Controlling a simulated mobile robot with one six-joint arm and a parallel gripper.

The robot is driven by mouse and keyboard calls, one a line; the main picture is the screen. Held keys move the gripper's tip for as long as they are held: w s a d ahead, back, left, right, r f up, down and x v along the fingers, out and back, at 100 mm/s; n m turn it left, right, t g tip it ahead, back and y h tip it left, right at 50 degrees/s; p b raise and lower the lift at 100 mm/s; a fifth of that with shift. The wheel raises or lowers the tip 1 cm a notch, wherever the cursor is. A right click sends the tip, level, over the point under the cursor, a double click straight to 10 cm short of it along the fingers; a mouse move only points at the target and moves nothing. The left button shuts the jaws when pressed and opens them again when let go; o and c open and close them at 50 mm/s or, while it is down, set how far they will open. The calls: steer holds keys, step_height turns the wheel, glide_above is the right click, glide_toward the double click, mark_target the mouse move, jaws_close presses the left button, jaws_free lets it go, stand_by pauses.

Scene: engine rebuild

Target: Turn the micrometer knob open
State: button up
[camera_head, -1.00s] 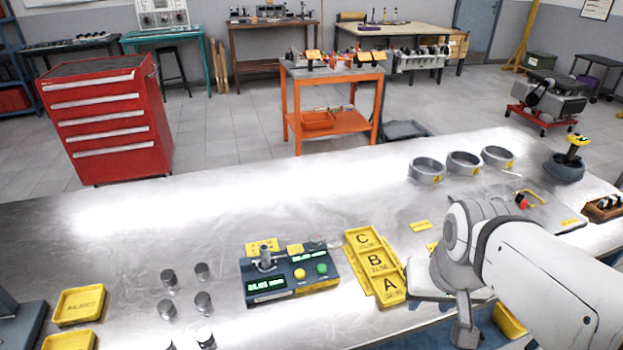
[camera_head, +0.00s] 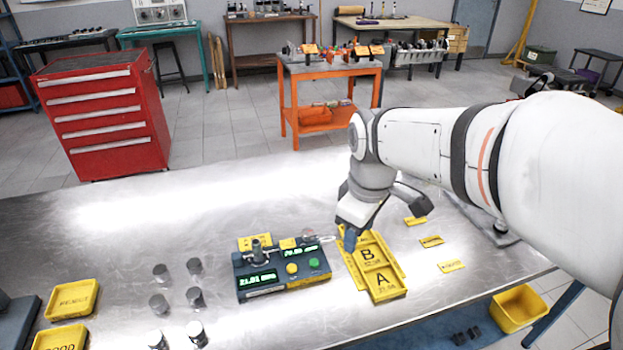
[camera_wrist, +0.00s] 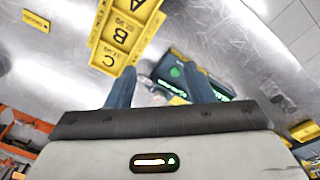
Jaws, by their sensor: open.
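Several grey cylinders (camera_head: 194,297) stand left of the gauge box. Yellow trays (camera_head: 73,299) lie at the far left. Small yellow tags (camera_head: 432,241) lie right of the A-B-C tray.

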mark_target(308, 231)
steer(key=w+a+n, duration=0.5)
steer(key=w+n, duration=0.1)
steer(key=n, duration=0.1)
steer(key=w+a+f+n+g, duration=0.1)
steer(key=w+a+n, duration=0.2)
steer(key=n, duration=0.1)
steer(key=shift+w+a+f, duration=0.1)
steer(key=shift+w+a, duration=0.1)
steer(key=shift+a, duration=0.15)
steer(key=shift+w+a+f+n, duration=0.1)
steer(key=shift+w+a+n, duration=0.15)
steer(key=shift+n, duration=0.25)
steer(key=shift+a+f, duration=0.1)
steer(key=shift+f, duration=0.15)
step_height(308, 231, down, 7)
steer(key=shift+f, duration=0.1)
